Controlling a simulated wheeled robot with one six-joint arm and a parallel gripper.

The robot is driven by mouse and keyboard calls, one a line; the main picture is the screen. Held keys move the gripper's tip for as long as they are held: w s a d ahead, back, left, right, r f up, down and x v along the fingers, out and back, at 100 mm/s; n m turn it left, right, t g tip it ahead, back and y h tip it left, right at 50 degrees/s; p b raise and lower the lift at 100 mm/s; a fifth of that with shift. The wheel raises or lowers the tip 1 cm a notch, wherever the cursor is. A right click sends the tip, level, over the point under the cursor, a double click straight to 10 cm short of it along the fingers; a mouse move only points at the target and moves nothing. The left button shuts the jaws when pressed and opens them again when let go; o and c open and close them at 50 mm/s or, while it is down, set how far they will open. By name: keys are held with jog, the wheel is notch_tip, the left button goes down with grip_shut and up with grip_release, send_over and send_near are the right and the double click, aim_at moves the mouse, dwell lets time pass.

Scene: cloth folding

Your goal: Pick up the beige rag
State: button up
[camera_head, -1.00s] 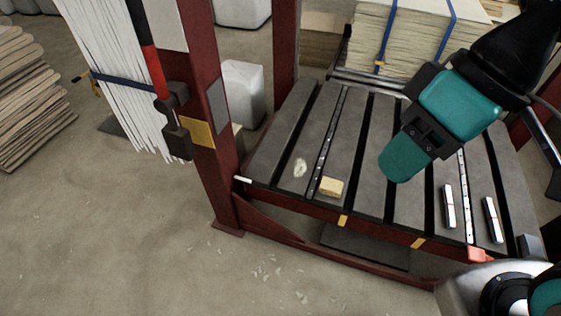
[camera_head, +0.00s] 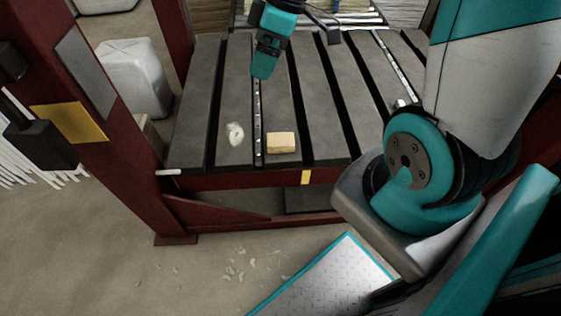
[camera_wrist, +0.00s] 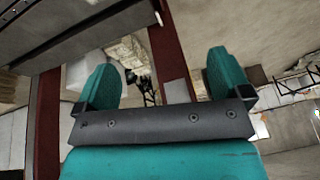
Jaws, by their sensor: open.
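A small beige folded-looking pad (camera_head: 281,142), the best match for the beige rag, lies on the slatted table (camera_head: 312,110) near its front edge. A pale, crumpled, roundish scrap (camera_head: 236,133) lies just left of it. My gripper (camera_head: 264,74) hangs above the far part of the table, fingers down, well behind the pad and apart from it. In the wrist view, my gripper (camera_wrist: 165,72) has its two teal fingers wide apart with nothing between them. The pad does not show in the wrist view.
A red post (camera_head: 110,130) stands at the table's left, with a white container (camera_head: 135,75) behind it. Stacked sheets (camera_head: 210,18) are at the back. My arm fills the right side.

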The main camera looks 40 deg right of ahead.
jog(key=n+t+b, duration=0.1)
jog(key=n+b, duration=0.1)
jog(key=b, duration=0.7)
send_near(282, 139)
jog(key=shift+h, duration=0.3)
jog(key=b+x, duration=0.4)
jog(key=shift+w, duration=0.25)
jog(key=b+x, duration=0.1)
jog(key=x, duration=0.1)
jog(key=b+x, duration=0.1)
jog(key=x, duration=0.1)
jog(key=b+x, duration=0.1)
jog(key=x, duration=0.1)
jog(key=shift+s+a+f, duration=0.15)
jog(key=shift+a+f, duration=0.05)
jog(key=shift+a, duration=0.15)
jog(key=shift+r, duration=0.1)
jog(key=c, duration=1)
